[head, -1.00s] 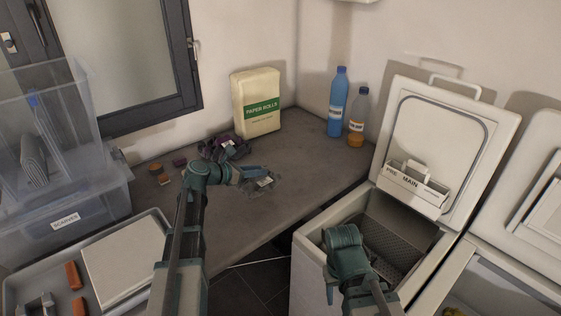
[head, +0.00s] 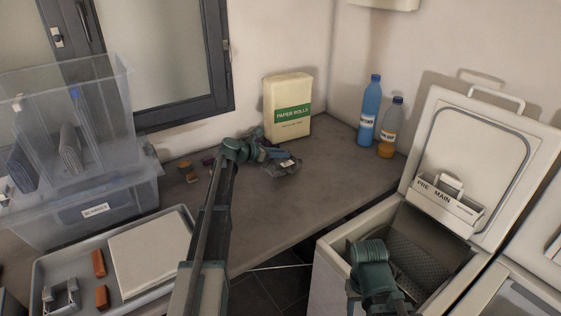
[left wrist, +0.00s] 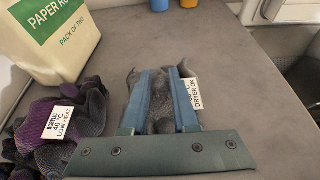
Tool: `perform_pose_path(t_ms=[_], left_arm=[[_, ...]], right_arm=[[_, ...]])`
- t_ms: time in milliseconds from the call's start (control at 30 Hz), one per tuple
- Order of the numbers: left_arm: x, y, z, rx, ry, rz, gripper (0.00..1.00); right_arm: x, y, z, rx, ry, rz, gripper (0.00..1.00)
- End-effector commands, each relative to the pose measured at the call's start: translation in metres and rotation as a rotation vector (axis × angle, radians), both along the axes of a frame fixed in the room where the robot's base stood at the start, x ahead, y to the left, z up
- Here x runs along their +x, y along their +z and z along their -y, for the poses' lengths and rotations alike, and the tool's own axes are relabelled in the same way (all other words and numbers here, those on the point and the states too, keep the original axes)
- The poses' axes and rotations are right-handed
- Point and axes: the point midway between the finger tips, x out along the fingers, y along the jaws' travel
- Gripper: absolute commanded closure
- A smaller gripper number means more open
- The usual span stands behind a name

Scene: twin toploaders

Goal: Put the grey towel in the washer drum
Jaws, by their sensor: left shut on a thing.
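My left gripper (head: 270,154) is shut on the grey towel (head: 289,166) over the table. In the left wrist view the bunched grey towel (left wrist: 158,100) shows between the two blue fingers, with a white "DRYER OK" tag at the right. I cannot tell whether the towel still touches the table. The washer (head: 335,252) stands at the lower right with its lid (head: 477,150) raised. Its perforated drum (head: 428,262) shows through the open top, partly hidden by my right arm. My right gripper's fingers are not clearly visible.
A purple and dark knit item (left wrist: 80,115) lies left of the gripper. Behind stand a paper rolls pack (head: 288,108), a blue bottle (head: 369,110) and an orange-bottomed bottle (head: 390,130). Clear bins (head: 90,200) and a tray (head: 190,222) are at the left.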

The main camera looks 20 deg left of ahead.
Motion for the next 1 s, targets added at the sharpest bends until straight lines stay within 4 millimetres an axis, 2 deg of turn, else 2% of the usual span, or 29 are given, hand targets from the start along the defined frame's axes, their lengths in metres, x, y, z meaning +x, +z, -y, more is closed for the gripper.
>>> perform_pose_path(t_ms=[133,233,400,500,933,967,1000], left_arm=[[0.003,0.000,-0.002,-0.001,0.000,0.001,1.00],[0.015,-0.001,-0.006,-0.001,0.000,0.001,1.00],[0.011,-0.029,-0.005,-0.001,0.000,0.001,1.00],[0.011,-0.038,-0.005,-0.001,0.000,0.001,1.00],[0.011,-0.041,-0.005,-0.001,0.000,0.001,1.00],[0.011,-0.040,-0.005,0.000,0.000,0.000,0.69],[0.011,-0.039,-0.005,0.000,0.000,0.000,0.62]], right_arm=[[0.000,0.000,0.000,0.000,0.000,0.000,0.50],[0.000,-0.002,0.000,0.000,0.000,0.000,0.50],[0.000,-0.030,0.000,0.000,0.000,0.000,0.50],[0.000,-0.038,0.000,0.000,0.000,0.000,0.50],[0.000,-0.041,0.000,0.000,0.000,0.000,0.50],[0.000,-0.040,0.000,0.000,0.000,0.000,0.50],[0.000,-0.039,0.000,0.000,0.000,0.000,0.50]])
